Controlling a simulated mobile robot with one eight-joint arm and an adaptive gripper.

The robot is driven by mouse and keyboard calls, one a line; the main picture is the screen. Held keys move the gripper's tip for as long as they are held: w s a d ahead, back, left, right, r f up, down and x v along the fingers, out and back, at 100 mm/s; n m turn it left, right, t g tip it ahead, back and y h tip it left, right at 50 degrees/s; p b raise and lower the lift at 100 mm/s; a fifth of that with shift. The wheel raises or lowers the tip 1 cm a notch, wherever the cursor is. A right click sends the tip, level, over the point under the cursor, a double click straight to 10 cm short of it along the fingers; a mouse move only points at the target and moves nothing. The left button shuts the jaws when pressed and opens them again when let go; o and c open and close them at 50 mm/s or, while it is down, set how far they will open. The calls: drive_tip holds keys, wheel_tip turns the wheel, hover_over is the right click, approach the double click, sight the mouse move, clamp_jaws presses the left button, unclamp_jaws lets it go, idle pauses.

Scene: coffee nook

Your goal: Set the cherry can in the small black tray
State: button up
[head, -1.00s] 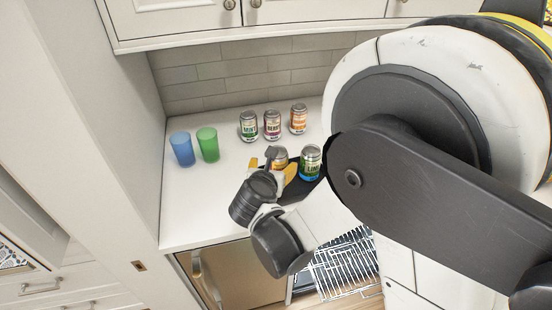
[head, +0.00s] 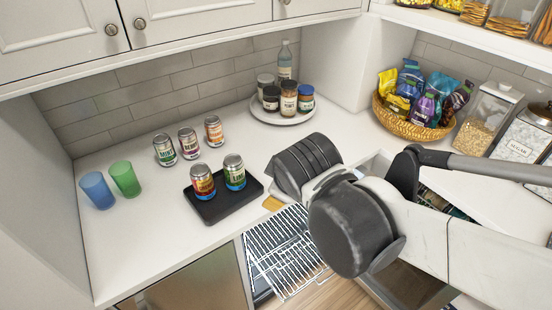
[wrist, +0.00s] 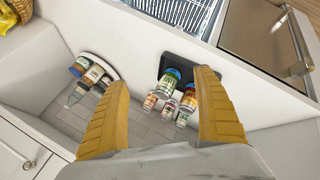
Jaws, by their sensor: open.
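The small black tray (head: 226,204) lies on the white counter. Two cans stand upright in it. The left one, red-orange with a blue base (head: 202,183), appears to be the cherry can, though its label is too small to read. A green lime can (head: 234,173) stands to its right. My gripper (wrist: 162,80) is open, its yellow fingers wide apart in the wrist view. It is right of the tray in the head view, apart from both cans and mostly hidden behind my wrist. The tray (wrist: 188,63) also shows in the wrist view.
Mint (head: 164,150), berry (head: 188,144) and orange-labelled (head: 214,131) cans stand behind the tray. Blue (head: 97,190) and green (head: 125,179) cups stand left. A round tray of jars (head: 283,115) and a snack basket (head: 415,110) are further right. An open rack (head: 285,255) lies below the counter edge.

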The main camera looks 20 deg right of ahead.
drive_tip(key=s+d+m+y, duration=0.1)
drive_tip(key=s+d+m, duration=0.1)
drive_tip(key=s+m, duration=0.5)
drive_tip(key=shift+r+m, duration=0.35)
drive_tip(key=shift+m, duration=0.65)
